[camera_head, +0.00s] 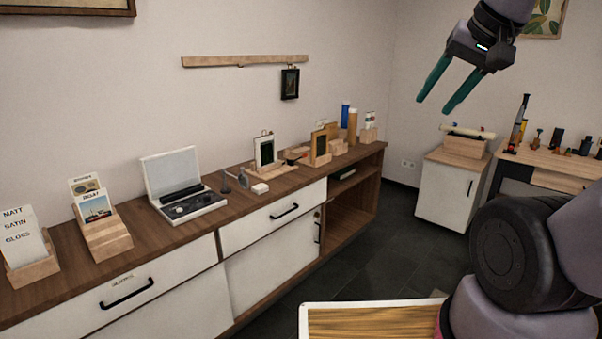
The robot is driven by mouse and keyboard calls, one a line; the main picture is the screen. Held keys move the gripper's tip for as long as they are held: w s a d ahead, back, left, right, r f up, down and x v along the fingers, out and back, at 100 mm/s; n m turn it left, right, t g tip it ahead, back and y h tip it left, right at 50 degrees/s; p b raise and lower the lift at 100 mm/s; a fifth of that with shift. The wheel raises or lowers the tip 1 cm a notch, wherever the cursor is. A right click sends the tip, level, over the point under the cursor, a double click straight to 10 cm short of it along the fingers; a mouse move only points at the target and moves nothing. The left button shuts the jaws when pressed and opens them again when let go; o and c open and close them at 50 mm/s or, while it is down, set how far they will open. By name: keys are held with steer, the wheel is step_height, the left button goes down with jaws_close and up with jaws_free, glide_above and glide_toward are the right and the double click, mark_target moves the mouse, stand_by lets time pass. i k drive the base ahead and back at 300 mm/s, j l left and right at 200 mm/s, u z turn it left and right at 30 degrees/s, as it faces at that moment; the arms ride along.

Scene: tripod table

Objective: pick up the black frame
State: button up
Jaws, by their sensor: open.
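A small black frame (290,84) with a dark picture hangs against the wall. It hangs below the right end of a light wooden rail (245,61), clear above the sideboard. My gripper (434,104) is in the upper right of the view, with its two teal fingers apart and nothing between them. It is well to the right of the black frame, with clear air between them in the picture. How far the gripper is from the wall is hard to tell.
A long wooden sideboard (237,206) runs along the wall. On it are a white frame (264,153) on a stand, an open case (182,185), card holders and a blue bottle (345,114). A white cabinet (446,192) stands at the right. Dark floor lies between.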

mark_target(290, 78)
steer(key=i+z, duration=0.35)
steer(key=i, duration=0.4)
steer(key=i+j+z, duration=0.2)
steer(key=i+z, duration=0.2)
steer(key=i, duration=1.1)
steer(key=i+l+u, duration=0.1)
steer(key=u, duration=0.35)
steer(key=i+l+u, duration=0.2)
steer(key=u, duration=0.2)
steer(key=i+u, duration=0.2)
steer(key=u, duration=0.25)
steer(key=i+l+u, duration=0.15)
steer(key=u, duration=0.3)
steer(key=i+l+u, duration=0.2)
steer(key=u, duration=0.25)
steer(key=i+l+u, duration=0.2)
steer(key=u, duration=0.3)
steer(key=l+u, duration=0.1)
steer(key=l, duration=0.4)
